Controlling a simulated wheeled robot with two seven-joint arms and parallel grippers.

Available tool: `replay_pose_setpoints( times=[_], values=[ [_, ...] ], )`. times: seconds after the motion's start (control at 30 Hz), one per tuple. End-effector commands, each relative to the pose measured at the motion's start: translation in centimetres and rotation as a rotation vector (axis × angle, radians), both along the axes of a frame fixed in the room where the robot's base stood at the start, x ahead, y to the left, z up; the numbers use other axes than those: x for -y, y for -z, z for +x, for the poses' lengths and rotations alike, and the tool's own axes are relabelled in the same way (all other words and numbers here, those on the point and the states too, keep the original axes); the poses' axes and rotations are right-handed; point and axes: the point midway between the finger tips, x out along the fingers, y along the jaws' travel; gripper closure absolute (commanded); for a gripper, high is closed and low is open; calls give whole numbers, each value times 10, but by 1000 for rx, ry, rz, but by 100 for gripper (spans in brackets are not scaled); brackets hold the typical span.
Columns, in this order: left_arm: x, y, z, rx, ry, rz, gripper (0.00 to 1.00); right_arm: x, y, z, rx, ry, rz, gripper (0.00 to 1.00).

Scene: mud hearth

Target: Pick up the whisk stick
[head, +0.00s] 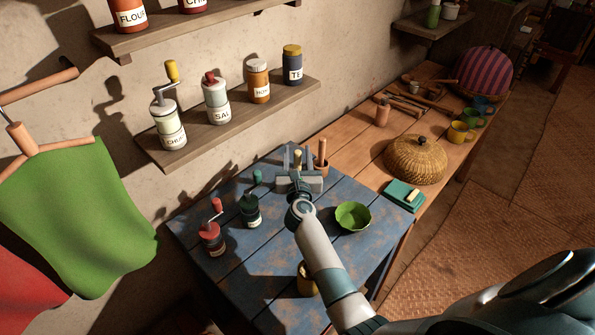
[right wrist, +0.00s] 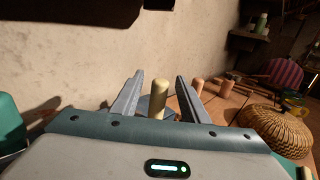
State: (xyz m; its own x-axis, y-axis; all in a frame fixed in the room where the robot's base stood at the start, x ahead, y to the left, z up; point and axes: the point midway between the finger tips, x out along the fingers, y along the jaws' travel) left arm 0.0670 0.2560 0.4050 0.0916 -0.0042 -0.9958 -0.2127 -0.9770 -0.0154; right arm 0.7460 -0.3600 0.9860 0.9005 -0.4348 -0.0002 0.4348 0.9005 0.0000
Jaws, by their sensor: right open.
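A pale yellow, rounded upright handle (right wrist: 158,98), which I take for the whisk stick, stands between the fingers of my right gripper (right wrist: 160,80) in the right wrist view. The fingers are open, with a gap on either side of it. In the head view, my right gripper (head: 297,153) is over the far end of the blue table, and the yellow knob of the whisk stick (head: 297,160) shows between the fingers. The gripper hides its lower part. My left gripper is not in view.
A brown cup with a stick (head: 321,165) stands just right of the gripper. Green (head: 251,207) and red (head: 212,239) grinders stand to the left. A green bowl (head: 352,216) sits to the right on the blue table (head: 232,274). A woven dome (head: 416,160) stands beyond.

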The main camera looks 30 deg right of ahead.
Motion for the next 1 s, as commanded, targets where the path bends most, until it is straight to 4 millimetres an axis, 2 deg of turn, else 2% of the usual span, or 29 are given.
replay_pose_setpoints(
  times=[0.3,0.33,0.4,0.5,0.83,1.0],
  values=[
    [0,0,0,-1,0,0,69,0,0,0,0,0,0,59],
    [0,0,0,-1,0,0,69,0,0,0,-1,0,0,64],
    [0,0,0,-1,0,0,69,0,0,0,-1,0,0,81],
    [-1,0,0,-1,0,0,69,0,0,0,-1,0,0,100],
    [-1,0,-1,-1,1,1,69,0,-1,0,0,0,0,100],
    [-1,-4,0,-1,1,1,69,0,-10,0,1,1,0,100]
  ],
)
